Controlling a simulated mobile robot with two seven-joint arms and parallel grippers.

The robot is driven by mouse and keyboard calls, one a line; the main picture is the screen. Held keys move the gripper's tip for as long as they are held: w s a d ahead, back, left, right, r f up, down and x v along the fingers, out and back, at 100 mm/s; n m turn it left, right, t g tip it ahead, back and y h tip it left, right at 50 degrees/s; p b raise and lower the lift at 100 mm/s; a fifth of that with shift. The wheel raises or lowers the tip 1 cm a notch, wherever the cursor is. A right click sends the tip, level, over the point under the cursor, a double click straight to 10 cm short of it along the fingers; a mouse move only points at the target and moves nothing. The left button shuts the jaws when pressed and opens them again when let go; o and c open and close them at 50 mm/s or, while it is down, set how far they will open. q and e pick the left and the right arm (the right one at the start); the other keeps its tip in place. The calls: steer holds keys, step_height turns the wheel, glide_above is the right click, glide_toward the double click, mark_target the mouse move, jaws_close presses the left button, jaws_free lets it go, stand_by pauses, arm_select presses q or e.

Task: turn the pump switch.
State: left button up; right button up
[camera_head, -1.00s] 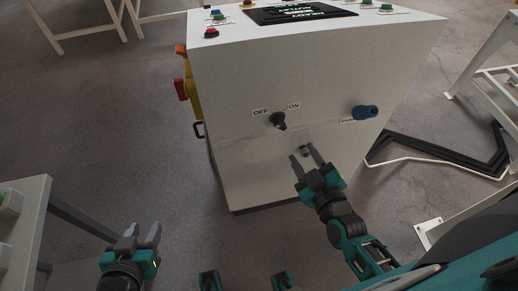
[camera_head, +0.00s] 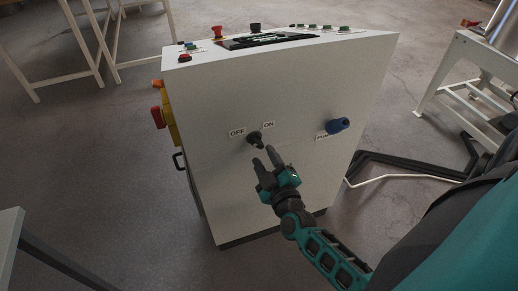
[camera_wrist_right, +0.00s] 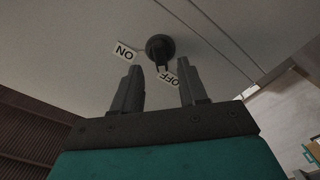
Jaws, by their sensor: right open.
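The black rotary switch (camera_head: 254,138) sits on the front face of the white cabinet (camera_head: 290,90), with an OFF label (camera_head: 237,132) at its left and an ON label (camera_head: 268,125) at its upper right. My right gripper (camera_head: 264,155) is open just below the switch, its fingers pointing up at it. In the right wrist view the switch (camera_wrist_right: 160,47) shows beyond and between the two open fingertips (camera_wrist_right: 158,75), with nothing held. I cannot tell whether a fingertip touches it. My left gripper is out of view.
A blue connector (camera_head: 338,125) sticks out of the cabinet face to the right of the switch. A yellow and red switch (camera_head: 160,118) is on its left side. Buttons and a dark screen (camera_head: 268,40) are on top. A white frame (camera_head: 460,75) stands at the right.

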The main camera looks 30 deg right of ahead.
mark_target(259, 147)
steer(key=x, duration=0.4)
steer(key=shift+b, duration=0.3)
steer(key=shift+w, duration=0.4)
steer(key=c, duration=0.7)
steer(key=shift+o, duration=0.2)
